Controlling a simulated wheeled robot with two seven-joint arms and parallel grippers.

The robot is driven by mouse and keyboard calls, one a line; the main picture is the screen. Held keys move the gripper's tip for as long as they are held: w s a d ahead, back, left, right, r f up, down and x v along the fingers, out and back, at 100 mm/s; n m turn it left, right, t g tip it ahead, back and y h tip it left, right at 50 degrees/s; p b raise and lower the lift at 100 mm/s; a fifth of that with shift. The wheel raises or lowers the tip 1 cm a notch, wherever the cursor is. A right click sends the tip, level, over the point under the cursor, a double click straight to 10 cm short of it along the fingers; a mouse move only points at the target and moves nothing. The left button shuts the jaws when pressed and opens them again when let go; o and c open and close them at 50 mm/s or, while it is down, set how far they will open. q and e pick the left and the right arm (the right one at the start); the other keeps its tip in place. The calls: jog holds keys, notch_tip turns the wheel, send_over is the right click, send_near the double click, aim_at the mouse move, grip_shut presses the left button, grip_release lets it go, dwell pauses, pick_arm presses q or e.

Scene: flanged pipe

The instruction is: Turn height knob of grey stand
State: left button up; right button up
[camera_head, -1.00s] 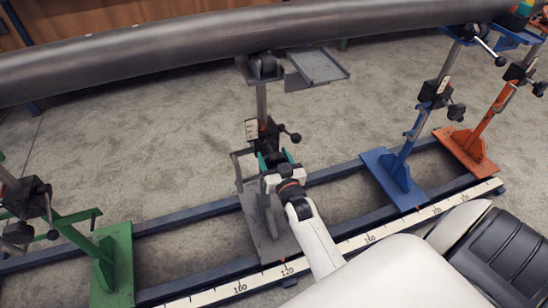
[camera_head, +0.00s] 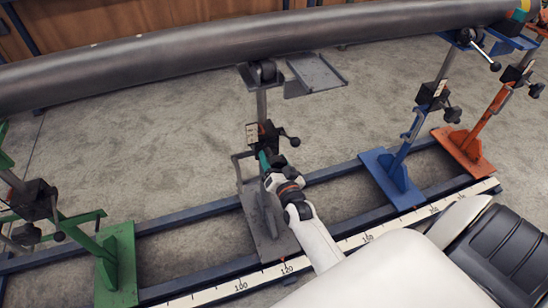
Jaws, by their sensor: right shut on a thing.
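The grey stand (camera_head: 262,222) stands upright on the rail frame in the middle of the head view. Its post rises to a roller head (camera_head: 263,73) under the large pipe (camera_head: 200,60). A dark clamp block (camera_head: 263,134) with a small black knob on its right sits midway up the post. My right gripper (camera_head: 268,160) reaches up from below and is shut at the lower part of this block. Its teal fingers are turned nearly edge-on, and the height knob between them is mostly hidden. My left gripper is not in view.
A grey tray (camera_head: 316,74) juts right from the stand's head. A green stand (camera_head: 116,265) is at left; blue (camera_head: 395,180) and orange (camera_head: 462,150) stands are at right. A scale rail (camera_head: 350,243) runs along the front. The concrete floor behind is clear.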

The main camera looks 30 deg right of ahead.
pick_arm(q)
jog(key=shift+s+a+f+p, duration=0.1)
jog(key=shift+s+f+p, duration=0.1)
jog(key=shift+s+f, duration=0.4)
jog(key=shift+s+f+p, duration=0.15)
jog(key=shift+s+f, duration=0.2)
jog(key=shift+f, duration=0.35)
pick_arm(e)
jog(key=shift+m, duration=1.7)
jog(key=shift+f, duration=0.1)
jog(key=o, duration=1)
jog(key=shift+s, duration=0.1)
jog(key=shift+s, duration=0.25)
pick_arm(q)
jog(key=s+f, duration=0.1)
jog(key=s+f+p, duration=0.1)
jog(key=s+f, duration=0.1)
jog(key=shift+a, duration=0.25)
pick_arm(e)
jog(key=v, duration=1.1)
jog(key=shift+s+a, duration=0.2)
